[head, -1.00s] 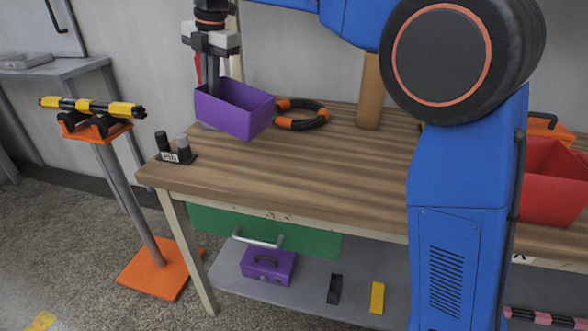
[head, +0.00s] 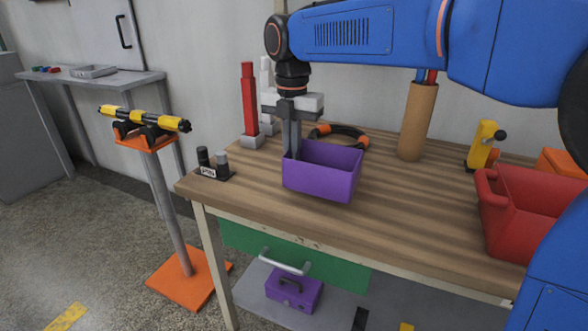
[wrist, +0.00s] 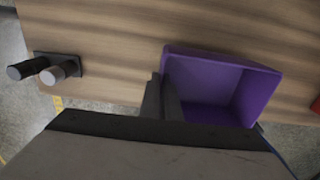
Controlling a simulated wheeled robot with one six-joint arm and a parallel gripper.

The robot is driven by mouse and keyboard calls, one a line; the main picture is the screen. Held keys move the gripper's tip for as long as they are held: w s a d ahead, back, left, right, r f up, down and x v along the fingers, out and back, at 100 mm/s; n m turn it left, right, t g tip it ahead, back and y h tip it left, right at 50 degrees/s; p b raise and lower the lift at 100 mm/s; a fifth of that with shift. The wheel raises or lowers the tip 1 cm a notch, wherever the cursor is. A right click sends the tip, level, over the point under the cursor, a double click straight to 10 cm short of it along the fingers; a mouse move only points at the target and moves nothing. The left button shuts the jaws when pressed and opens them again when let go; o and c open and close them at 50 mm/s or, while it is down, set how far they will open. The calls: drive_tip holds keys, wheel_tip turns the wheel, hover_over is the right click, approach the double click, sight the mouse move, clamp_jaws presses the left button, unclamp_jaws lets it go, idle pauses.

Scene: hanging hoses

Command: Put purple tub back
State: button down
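The purple tub (head: 322,178) is an open-topped box over the left part of the wooden workbench (head: 410,215). My gripper (head: 291,150) points down at the tub's left wall, with its fingers closed on that wall. In the wrist view, the tub (wrist: 255,95) lies right of the fingers (wrist: 161,100), and its inside looks empty. The tub looks roughly level. I cannot tell whether its bottom touches the bench or hangs just above it.
A black-and-orange hose ring (head: 345,133) lies behind the tub. Right are a cardboard tube (head: 416,120), a yellow tool (head: 483,145) and a red bin (head: 525,210). Bare bench lies between tub and bin.

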drive_tip(key=shift+f, duration=2)
drive_tip(key=c, duration=2)
unclamp_jaws()
wheel_tip(320, 180, up, 12)
drive_tip(key=shift+r, duration=0.1)
